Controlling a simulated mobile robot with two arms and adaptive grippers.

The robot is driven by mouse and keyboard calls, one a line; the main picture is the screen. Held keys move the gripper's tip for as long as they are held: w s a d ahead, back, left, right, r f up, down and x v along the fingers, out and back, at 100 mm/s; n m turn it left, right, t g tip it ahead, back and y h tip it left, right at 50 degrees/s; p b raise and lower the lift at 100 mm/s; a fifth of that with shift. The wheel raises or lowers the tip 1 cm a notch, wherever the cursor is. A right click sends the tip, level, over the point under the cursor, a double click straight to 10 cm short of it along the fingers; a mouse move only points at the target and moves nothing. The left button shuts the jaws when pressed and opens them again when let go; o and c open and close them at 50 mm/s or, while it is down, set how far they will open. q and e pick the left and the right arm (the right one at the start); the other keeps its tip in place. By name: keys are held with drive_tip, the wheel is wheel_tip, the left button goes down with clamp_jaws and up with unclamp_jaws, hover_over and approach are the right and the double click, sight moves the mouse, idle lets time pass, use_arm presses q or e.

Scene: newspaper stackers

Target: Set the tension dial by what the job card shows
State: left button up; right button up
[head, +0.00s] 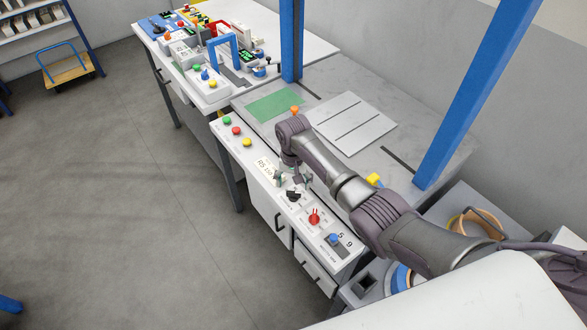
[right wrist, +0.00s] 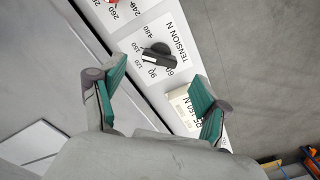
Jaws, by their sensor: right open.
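The tension dial (right wrist: 156,54) is a black knob on a white panel in the right wrist view, marked TENSION N with numbers around it. Its lighter bar lies toward the 60 and 90 side; the exact setting is unclear. The dial also shows in the head view (head: 293,196). The job card (right wrist: 181,106) is a cream label beside the dial, partly hidden by a finger; it seems to read 150 N. My right gripper (right wrist: 155,78) is open and empty, fingers apart on either side of the dial's near side, not touching it. My left gripper is out of view.
A red dial (head: 314,216) and a blue knob (head: 334,239) sit nearer on the same panel. Green, red and yellow buttons (head: 236,130) lie at its far end. A blue post (head: 291,40) and a slanting blue post (head: 475,90) stand by the table.

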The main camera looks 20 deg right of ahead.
sight(293, 192)
wheel_tip(293, 192, up, 8)
drive_tip(key=shift+f, duration=0.25)
idle(0.5)
